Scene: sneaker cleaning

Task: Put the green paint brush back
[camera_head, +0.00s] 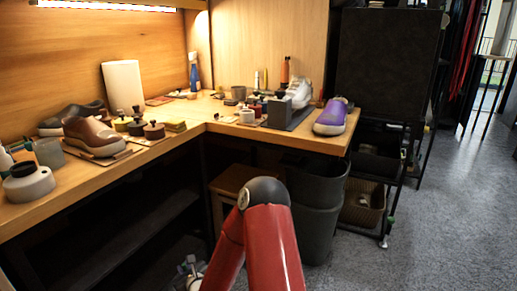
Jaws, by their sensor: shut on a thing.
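My red arm rises from the bottom edge and bends down to the left at a dark elbow. My gripper (191,270) seems to show as a small pale metal part at the bottom edge, low in front of the dark space under the bench and away from the benchtop. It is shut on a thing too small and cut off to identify. I cannot make out a green paint brush for certain anywhere. A small upright bottle or brush with a greenish part (7,158) stands at the bench's far left end.
Floor is clear at right.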

